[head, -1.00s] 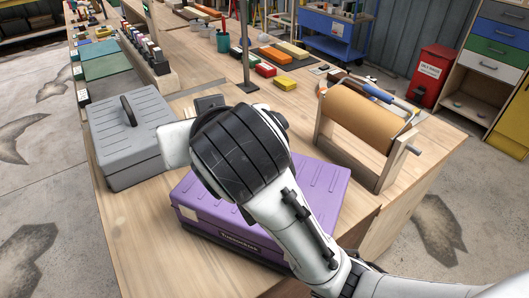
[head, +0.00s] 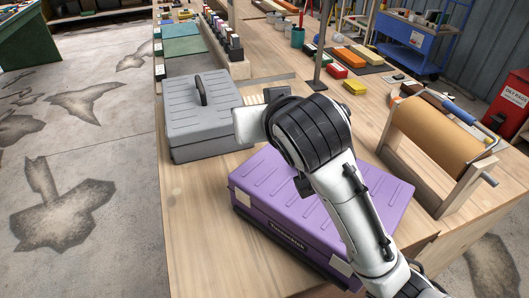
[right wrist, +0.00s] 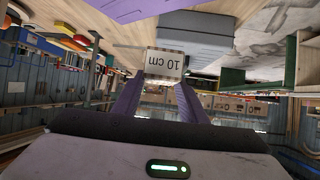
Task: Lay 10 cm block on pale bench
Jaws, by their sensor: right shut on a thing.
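The 10 cm block (right wrist: 164,63) is a pale block with "10 cm" printed on its face, upside down in the right wrist view. My right gripper (right wrist: 160,88) is shut on it, with a purple-grey finger on either side. In the head view my right arm reaches in from the lower right over the bench, and its wrist hides the fingers and most or all of the block. The pale wooden bench (head: 190,235) runs from the foreground to the back. My left gripper is in neither view.
A grey toolbox (head: 205,120) and a purple case (head: 290,235) stand on the bench near my right arm. A brown paper roll (head: 440,130) on a wooden stand is at the right. A dark post (head: 322,50) rises behind. Bare bench shows at the front left.

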